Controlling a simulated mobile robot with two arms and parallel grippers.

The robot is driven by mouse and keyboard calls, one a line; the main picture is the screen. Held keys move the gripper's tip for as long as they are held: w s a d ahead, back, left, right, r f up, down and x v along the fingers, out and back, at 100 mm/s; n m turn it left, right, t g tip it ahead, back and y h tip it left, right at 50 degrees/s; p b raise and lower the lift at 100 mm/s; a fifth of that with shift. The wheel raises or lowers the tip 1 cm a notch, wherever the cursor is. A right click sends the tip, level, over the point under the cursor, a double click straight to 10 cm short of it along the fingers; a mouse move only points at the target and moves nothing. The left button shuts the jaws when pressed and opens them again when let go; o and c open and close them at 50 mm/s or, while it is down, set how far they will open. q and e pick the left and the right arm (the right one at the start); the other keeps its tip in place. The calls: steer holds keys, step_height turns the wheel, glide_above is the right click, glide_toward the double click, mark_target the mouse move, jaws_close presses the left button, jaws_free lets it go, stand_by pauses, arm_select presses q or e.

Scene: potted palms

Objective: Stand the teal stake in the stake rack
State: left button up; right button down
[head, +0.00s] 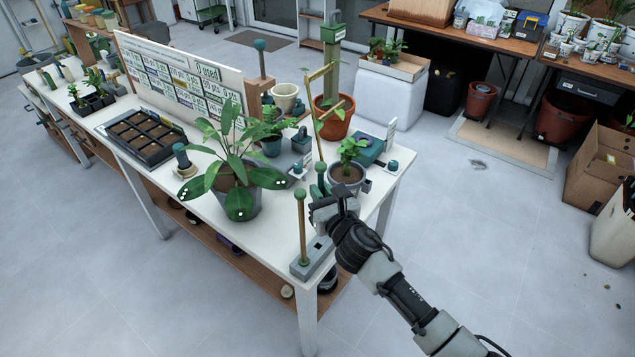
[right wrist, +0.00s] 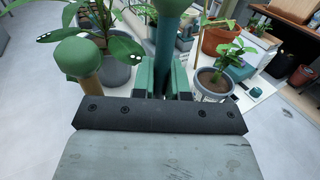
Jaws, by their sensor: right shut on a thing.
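The teal stake (right wrist: 163,50) is upright between the fingers of my right gripper (right wrist: 164,82), which is shut on it. In the head view, its green ball top and a short stretch of shaft (head: 320,182) show above my right gripper (head: 324,205); its lower end is hidden. The grey stake rack (head: 312,259) lies at the table's front corner, just below and left of the gripper. A wooden stake with a green ball top (head: 301,225) stands in its left part, and a dark opening shows to the right. I cannot tell whether the held stake touches the rack. My left gripper is not in view.
A large-leaved plant in a grey pot (head: 240,205) stands left of the rack. A small potted plant (head: 347,175) stands close behind the gripper. Farther back are a terracotta pot (head: 335,122) with a wooden trellis and another teal-topped stake (head: 261,62).

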steer(key=shift+w+a+r, duration=0.3)
steer(key=shift+w, duration=0.2)
step_height(320, 180, down, 6)
steer(key=b, duration=0.5)
steer(key=shift+r, duration=0.1)
stand_by(1.3)
steer(key=shift+f+b, duration=2.05)
steer(key=shift+f, duration=0.15)
steer(key=c, duration=1.1)
jaws_free()
